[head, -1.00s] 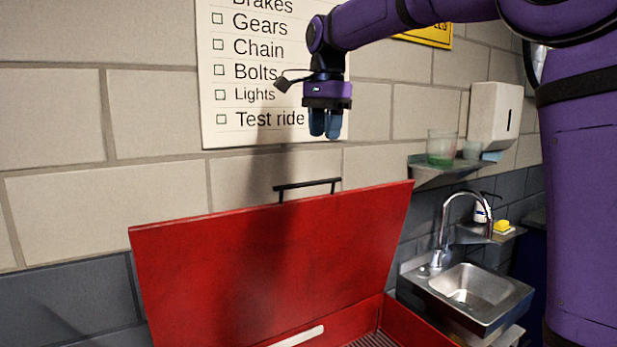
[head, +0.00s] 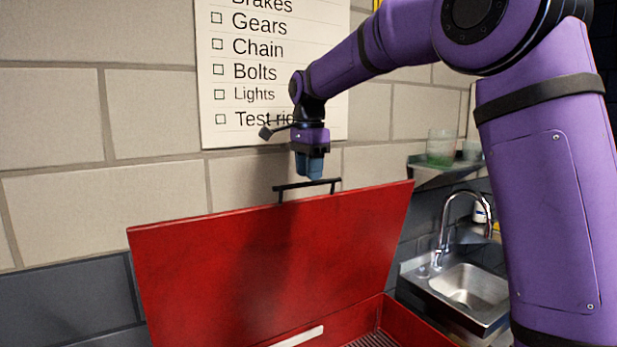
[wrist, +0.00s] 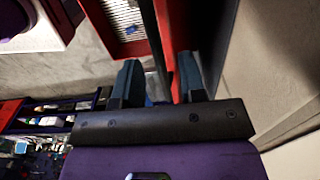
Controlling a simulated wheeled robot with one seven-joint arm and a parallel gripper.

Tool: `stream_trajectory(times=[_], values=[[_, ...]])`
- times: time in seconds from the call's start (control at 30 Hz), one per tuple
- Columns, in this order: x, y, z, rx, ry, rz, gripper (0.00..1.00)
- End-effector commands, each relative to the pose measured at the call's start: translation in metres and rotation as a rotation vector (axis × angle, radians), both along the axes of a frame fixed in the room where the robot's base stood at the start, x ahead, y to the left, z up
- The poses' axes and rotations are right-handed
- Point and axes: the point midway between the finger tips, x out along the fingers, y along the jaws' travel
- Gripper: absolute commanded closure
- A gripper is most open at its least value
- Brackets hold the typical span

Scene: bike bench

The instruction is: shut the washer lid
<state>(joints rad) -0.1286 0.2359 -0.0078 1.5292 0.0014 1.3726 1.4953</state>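The red washer lid (head: 270,255) stands raised, tilted back toward the wall. Its black bar handle (head: 307,187) rises from the top edge. My gripper (head: 309,174) points down just above the handle in the head view, and I cannot tell whether it touches it. In the wrist view my gripper's two blue fingers (wrist: 158,80) are apart, with nothing visibly clamped between them. A red edge (wrist: 164,40) runs beyond the gap. Part of the washer's red body (head: 405,327) and its ribbed inside show at the bottom right of the lid.
A brick wall with a checklist board (head: 235,75) is behind the lid. A steel sink (head: 470,288) with a tap stands to the right, below a small shelf (head: 450,170) holding cups. The space in front of the lid looks clear.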

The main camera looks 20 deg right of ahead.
Motion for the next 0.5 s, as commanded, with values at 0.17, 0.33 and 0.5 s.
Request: stream_trajectory(times=[0.17, 0.33, 0.5], values=[[0.000, 0.000, -0.014, 0.000, 0.001, 0.000, 0.63], [0.000, 0.000, -0.017, 0.000, 0.001, 0.000, 0.63], [0.000, 0.000, -0.017, 0.000, 0.001, 0.000, 0.65]])
